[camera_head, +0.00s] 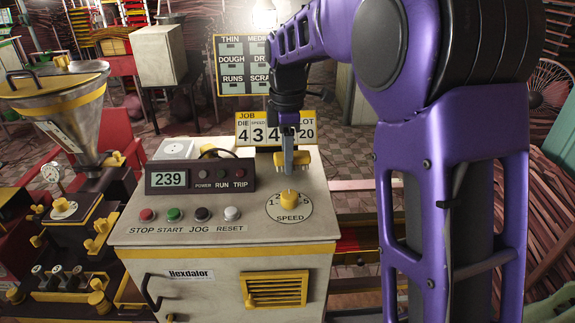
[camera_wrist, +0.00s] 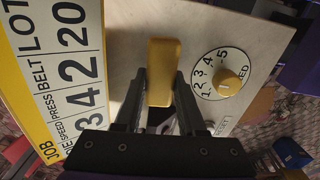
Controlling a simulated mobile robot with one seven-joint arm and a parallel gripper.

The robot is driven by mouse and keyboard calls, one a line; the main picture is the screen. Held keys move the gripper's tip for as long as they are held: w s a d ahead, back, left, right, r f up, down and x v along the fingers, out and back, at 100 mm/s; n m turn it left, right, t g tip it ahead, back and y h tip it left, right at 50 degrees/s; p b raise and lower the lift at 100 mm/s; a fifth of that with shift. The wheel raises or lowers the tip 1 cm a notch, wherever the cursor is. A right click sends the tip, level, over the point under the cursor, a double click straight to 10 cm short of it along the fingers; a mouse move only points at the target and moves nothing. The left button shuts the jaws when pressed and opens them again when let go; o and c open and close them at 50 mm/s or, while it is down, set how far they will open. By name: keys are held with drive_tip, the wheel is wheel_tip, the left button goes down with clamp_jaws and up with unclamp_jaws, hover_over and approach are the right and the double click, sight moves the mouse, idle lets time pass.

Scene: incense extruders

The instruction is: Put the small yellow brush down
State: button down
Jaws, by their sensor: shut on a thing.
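The small yellow brush (camera_head: 296,158) is in my gripper (camera_head: 288,148), over the back part of the control cabinet's pale top (camera_head: 245,212). In the wrist view the brush shows as a yellow block (camera_wrist: 165,65) between the two dark fingers of my gripper (camera_wrist: 158,90). The fingers are shut on it. The brush is behind the yellow speed knob (camera_head: 289,198) and in front of the job sign (camera_head: 258,128). I cannot tell whether it touches the top. The fingers hide part of it.
The 239 display box (camera_head: 200,177) stands left of the brush. Push buttons (camera_head: 189,214) line the cabinet's front edge. In the wrist view the speed dial (camera_wrist: 222,76) lies right of the brush and the sign (camera_wrist: 65,75) left. Bare top shows between them.

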drive_tip(key=shift+f, duration=0.9)
drive_tip(key=shift+f, duration=0.6)
drive_tip(key=c, duration=0.7)
unclamp_jaws()
drive_tip(key=shift+s+f, duration=0.1)
drive_tip(key=shift+c, duration=0.2)
drive_tip(key=shift+o, duration=1.1)
drive_tip(key=shift+f, duration=0.15)
drive_tip(key=r, duration=1.2)
drive_tip(key=w+r+p, duration=0.1)
drive_tip(key=r, duration=0.5)
drive_tip(key=shift+r, duration=0.35)
